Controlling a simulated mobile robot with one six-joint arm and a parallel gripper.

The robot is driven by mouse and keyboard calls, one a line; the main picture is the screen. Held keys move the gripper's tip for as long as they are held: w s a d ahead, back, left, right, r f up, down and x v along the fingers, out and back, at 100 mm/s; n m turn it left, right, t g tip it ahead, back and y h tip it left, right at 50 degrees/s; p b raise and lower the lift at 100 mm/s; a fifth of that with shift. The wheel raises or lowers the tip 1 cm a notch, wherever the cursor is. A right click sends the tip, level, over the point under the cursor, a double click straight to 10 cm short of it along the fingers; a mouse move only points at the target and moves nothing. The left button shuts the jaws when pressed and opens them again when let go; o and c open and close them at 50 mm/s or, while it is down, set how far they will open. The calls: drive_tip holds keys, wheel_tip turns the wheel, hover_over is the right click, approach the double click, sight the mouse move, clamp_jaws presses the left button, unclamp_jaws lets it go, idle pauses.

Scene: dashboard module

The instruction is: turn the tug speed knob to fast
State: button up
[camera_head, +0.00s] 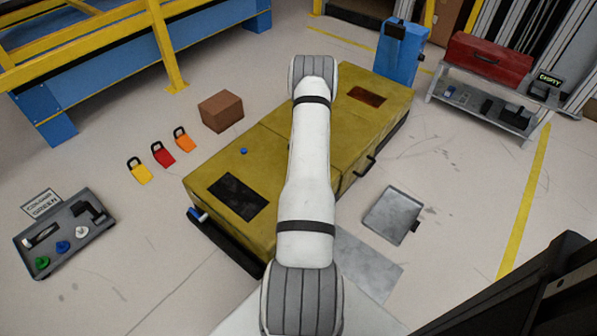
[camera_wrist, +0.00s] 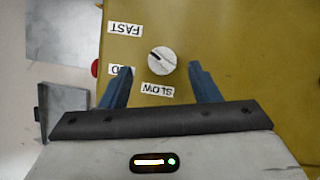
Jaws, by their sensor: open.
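The tug speed knob (camera_wrist: 162,60) is a round white dial on a yellow panel in the wrist view. Its dark pointer mark faces the upper left, between the upside-down FAST label (camera_wrist: 124,29) and a partly hidden label ending in D (camera_wrist: 122,71). The upside-down SLOW label (camera_wrist: 157,90) lies below the knob. My gripper (camera_wrist: 159,68) is open, its two blue fingers apart on either side of the knob's lower part; I cannot tell whether they touch it. In the head view the yellow tug (camera_head: 262,155) shows, but my arm hides the knob and gripper.
A red round part (camera_wrist: 95,68) sits at the panel's left edge, beside a grey tray (camera_wrist: 60,105). In the head view, a brown box (camera_head: 220,111), padlocks (camera_head: 163,154), and a tool tray (camera_head: 66,235) lie left of the tug. A grey floor tray (camera_head: 392,214) lies right.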

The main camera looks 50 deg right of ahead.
drive_tip(key=v, duration=0.4)
drive_tip(key=shift+s+p, duration=0.1)
drive_tip(key=shift+p, duration=0.25)
drive_tip(key=shift+a, duration=0.1)
drive_tip(key=w+a+r+n+h+p, duration=0.15)
drive_tip(key=a+r+p, duration=0.4)
drive_tip(key=r, duration=0.75)
drive_tip(key=w+a+r+n+h+p, duration=0.1)
drive_tip(key=w+a+r+n+p, duration=0.15)
drive_tip(key=a+r, duration=0.8)
drive_tip(key=w+a+r+n+h+p, duration=0.15)
drive_tip(key=a+r+p, duration=0.3)
drive_tip(key=r, duration=1.15)
drive_tip(key=s+a+r+n+t+p, duration=0.1)
drive_tip(key=s+a+r+n+p, duration=0.15)
drive_tip(key=a+r+p, duration=0.4)
drive_tip(key=s+a+r+n+t+p, duration=0.15)
drive_tip(key=s+a+r, duration=0.25)
drive_tip(key=r, duration=0.5)
drive_tip(key=s+a+r+n+t+p, duration=0.1)
drive_tip(key=s+a+r+n+p, duration=0.1)
drive_tip(key=s+a+r+p, duration=0.2)
drive_tip(key=s+a+r+n+p, duration=0.2)
drive_tip(key=s+a+r, duration=0.3)
drive_tip(key=s, duration=0.6)
drive_tip(key=shift+r+n+t+p, duration=0.35)
drive_tip(key=shift+r+p, duration=0.5)
drive_tip(key=shift+r, duration=0.05)
